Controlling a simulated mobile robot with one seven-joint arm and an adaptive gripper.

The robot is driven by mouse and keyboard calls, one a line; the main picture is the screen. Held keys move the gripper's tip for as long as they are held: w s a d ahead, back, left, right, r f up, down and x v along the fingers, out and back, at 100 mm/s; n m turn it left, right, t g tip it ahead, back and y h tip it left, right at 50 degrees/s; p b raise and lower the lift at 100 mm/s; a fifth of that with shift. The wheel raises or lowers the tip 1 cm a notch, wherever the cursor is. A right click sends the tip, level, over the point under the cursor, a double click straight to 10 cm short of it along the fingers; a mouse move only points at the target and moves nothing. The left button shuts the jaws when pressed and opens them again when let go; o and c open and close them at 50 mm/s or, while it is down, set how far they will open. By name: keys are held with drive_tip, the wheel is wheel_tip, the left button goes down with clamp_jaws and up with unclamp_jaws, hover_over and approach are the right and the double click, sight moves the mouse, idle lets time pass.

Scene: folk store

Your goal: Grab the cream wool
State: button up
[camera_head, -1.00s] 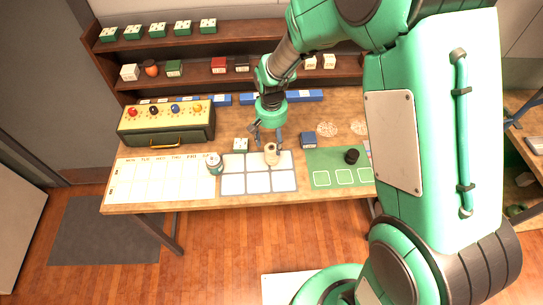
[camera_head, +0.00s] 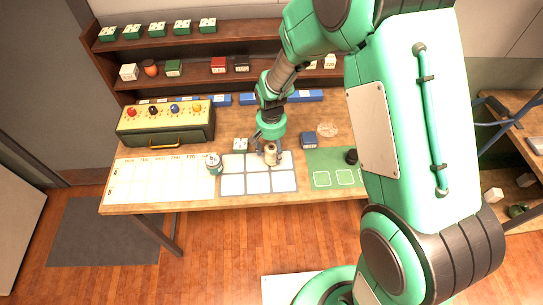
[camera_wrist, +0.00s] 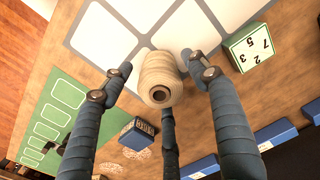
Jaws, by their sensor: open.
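The cream wool (camera_head: 270,152) is a cream spool standing on the white-squared mat (camera_head: 258,184) at its upper edge. In the wrist view the wool (camera_wrist: 160,72) shows from above, with a dark hole in its end. My gripper (camera_head: 268,150) is over the wool from behind. In the wrist view my gripper (camera_wrist: 160,85) has its fingers spread around the wool, two at the sides and one behind. The fingers look apart from the wool, though the rear one comes close to it.
A green-white number block (camera_wrist: 250,47) and a dark blue box (camera_head: 308,140) are close by. A green mat (camera_head: 330,165) with a black item lies to the right. The toolbox-like case (camera_head: 165,125) is at the left.

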sight(272, 156)
drive_tip(key=shift+f+b, duration=0.3)
drive_tip(key=shift+f, duration=1.6)
drive_tip(key=c, duration=1)
